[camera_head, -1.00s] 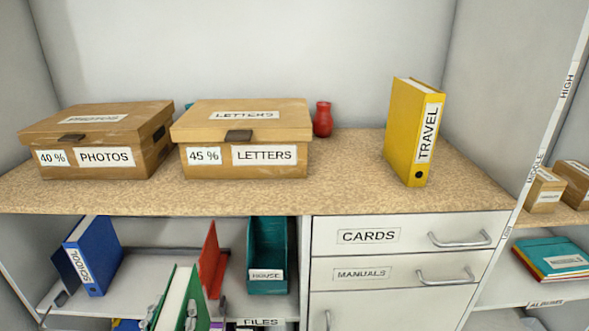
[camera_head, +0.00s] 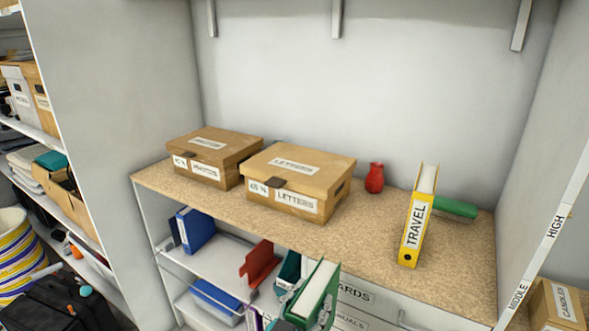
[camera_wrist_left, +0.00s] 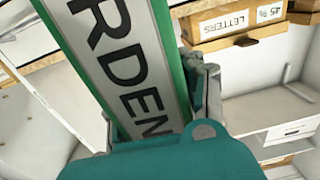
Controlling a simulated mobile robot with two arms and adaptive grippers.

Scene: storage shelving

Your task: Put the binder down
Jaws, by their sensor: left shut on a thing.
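A green binder with white pages (camera_head: 318,288) is upright at the bottom centre of the head view, in front of the worktop's front edge. Its spine label (camera_wrist_left: 125,60) in the left wrist view shows the letters "RDEN"; the rest is cut off. My left gripper (camera_wrist_left: 158,112) is shut on this binder, with a finger on each side of the spine. In the head view only a little of the gripper shows, low by the binder. A yellow TRAVEL binder (camera_head: 417,220) stands upright on the speckled worktop (camera_head: 355,228). My right gripper is not in view.
PHOTOS (camera_head: 212,150) and LETTERS (camera_head: 298,180) boxes stand on the worktop's left. A red vase (camera_head: 374,178) and a green object (camera_head: 455,207) are at the back. Clear worktop lies between LETTERS and TRAVEL. A blue binder (camera_head: 195,230) is on the shelf below.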

